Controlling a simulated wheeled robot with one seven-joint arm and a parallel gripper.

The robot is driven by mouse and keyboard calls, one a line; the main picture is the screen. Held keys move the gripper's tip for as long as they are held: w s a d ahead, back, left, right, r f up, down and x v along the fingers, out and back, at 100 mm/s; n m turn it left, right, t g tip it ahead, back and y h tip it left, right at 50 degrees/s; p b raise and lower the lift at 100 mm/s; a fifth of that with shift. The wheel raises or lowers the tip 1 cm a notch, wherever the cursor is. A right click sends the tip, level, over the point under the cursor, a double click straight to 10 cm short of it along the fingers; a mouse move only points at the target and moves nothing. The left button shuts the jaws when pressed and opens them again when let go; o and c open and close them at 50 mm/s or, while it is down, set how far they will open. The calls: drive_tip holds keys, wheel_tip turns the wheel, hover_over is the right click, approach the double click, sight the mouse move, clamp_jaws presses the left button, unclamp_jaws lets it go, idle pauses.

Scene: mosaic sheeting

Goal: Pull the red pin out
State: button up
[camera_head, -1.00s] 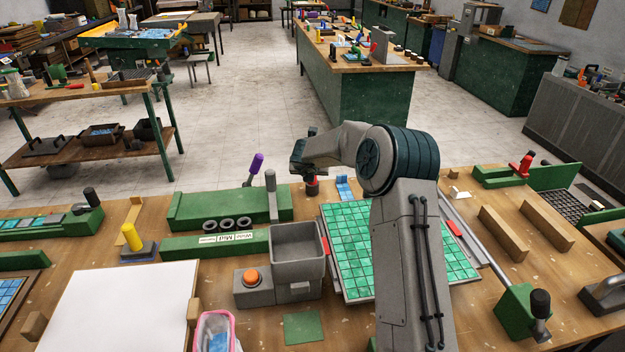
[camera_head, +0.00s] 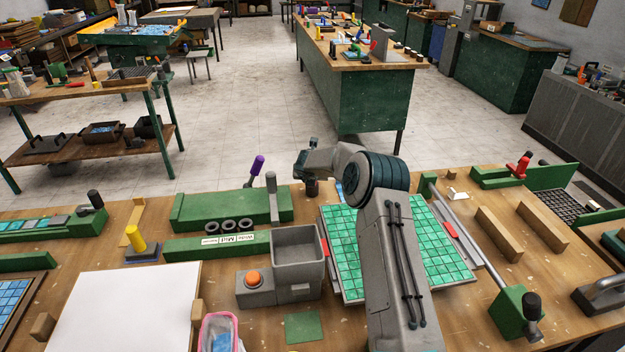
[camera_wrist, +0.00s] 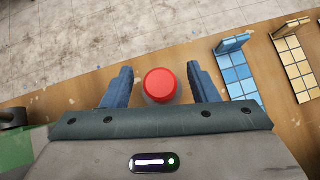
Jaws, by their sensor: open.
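The red pin shows in the wrist view as a round red top (camera_wrist: 161,84), seen from above. It sits between the two blue-grey fingers of my gripper (camera_wrist: 160,72), with a gap on both sides. The fingers are open and not closed on it. In the head view my gripper (camera_head: 304,164) is at the far edge of the bench, right over the pin. There the red top is hidden behind the gripper, and only a dark base (camera_head: 312,188) shows below it.
Blue tile pieces (camera_wrist: 238,68) and cream tile pieces (camera_wrist: 293,62) lie right of the pin. A green tiled sheet (camera_head: 345,225), a grey bin (camera_head: 298,285) and a green block with a purple-handled lever (camera_head: 257,166) are near. Bare wood lies around the pin.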

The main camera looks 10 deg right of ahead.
drive_tip(key=c, duration=1.1)
drive_tip(key=shift+r, duration=0.1)
drive_tip(key=shift+r, duration=0.55)
wheel_tip(320, 180, up, 3)
drive_tip(key=shift+f+b, duration=0.2)
drive_tip(key=shift+b, duration=0.2)
drive_tip(key=s+d+r, duration=0.2)
drive_tip(key=s+d+r+b, duration=0.1)
drive_tip(key=s+d+r, duration=0.1)
drive_tip(key=s+d, duration=0.1)
drive_tip(key=s+d+r+b, duration=0.1)
drive_tip(key=s+d+r, duration=0.2)
drive_tip(key=shift+s, duration=0.2)
drive_tip(key=shift+p, duration=0.3)
